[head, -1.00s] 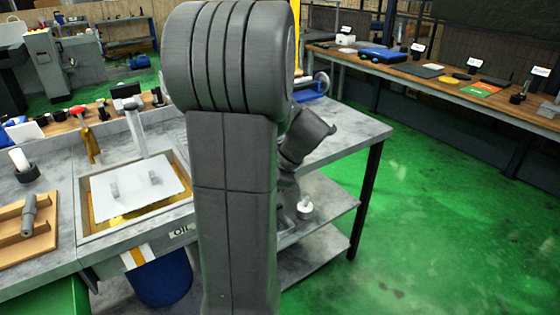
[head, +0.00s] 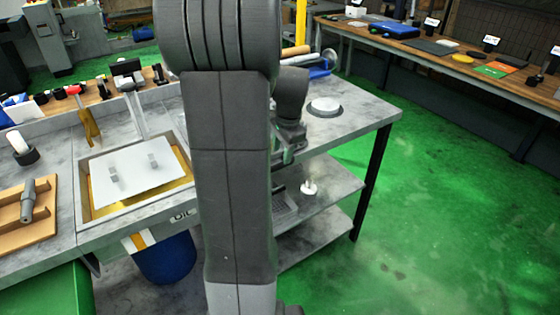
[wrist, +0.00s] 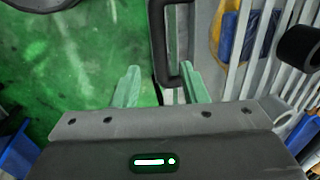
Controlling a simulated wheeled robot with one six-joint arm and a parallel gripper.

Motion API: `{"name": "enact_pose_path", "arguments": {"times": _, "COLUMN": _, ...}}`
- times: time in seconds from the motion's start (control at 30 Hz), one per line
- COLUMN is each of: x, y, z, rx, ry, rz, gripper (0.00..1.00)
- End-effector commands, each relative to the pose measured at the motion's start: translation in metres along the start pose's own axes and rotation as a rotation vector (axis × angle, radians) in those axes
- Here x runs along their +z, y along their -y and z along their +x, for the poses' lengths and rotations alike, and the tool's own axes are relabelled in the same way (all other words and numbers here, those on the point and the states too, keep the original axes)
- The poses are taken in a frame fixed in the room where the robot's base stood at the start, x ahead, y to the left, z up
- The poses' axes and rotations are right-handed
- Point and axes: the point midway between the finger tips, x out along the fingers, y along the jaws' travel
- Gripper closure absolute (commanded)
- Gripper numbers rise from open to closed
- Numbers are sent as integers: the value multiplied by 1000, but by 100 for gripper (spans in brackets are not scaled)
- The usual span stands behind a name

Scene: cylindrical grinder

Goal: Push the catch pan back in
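In the wrist view a dark U-shaped handle (wrist: 171,45) stands on a narrow grey edge, likely the front of the catch pan. My gripper (wrist: 160,80) is open, its two green fingers apart. The handle lies between and ahead of them, closer to the right finger; I cannot tell if they touch. In the head view my gripper (head: 287,155) is beside the bench, above the middle shelf, partly hidden by my arm. A dark grey slatted piece (head: 285,205) on that shelf may be the pan; my arm hides much of it.
The grey bench (head: 350,118) carries a round white-topped disc (head: 325,106). A small white item (head: 309,187) stands on the middle shelf (head: 330,180). A blue bin (head: 165,258) sits under the bench. Green floor (head: 450,220) to the right is clear.

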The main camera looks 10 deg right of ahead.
Motion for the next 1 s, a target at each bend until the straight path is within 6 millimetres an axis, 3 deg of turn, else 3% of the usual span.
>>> {"name": "enact_pose_path", "arguments": {"times": 0.1, "x": 1, "y": 0, "z": 23, "rx": 3, "ry": 3, "rz": 0, "gripper": 60}}
{"name": "enact_pose_path", "arguments": {"times": 0.3, "x": 1, "y": 0, "z": 44, "rx": 2, "ry": 2, "rz": 0, "gripper": 60}}
{"name": "enact_pose_path", "arguments": {"times": 0.67, "x": 0, "y": 0, "z": 49, "rx": -1, "ry": 0, "rz": 0, "gripper": 60}}
{"name": "enact_pose_path", "arguments": {"times": 0.87, "x": 0, "y": 0, "z": 49, "rx": 0, "ry": 0, "rz": 0, "gripper": 98}}
{"name": "enact_pose_path", "arguments": {"times": 1.0, "x": 0, "y": 0, "z": 49, "rx": 0, "ry": 0, "rz": 0, "gripper": 100}}
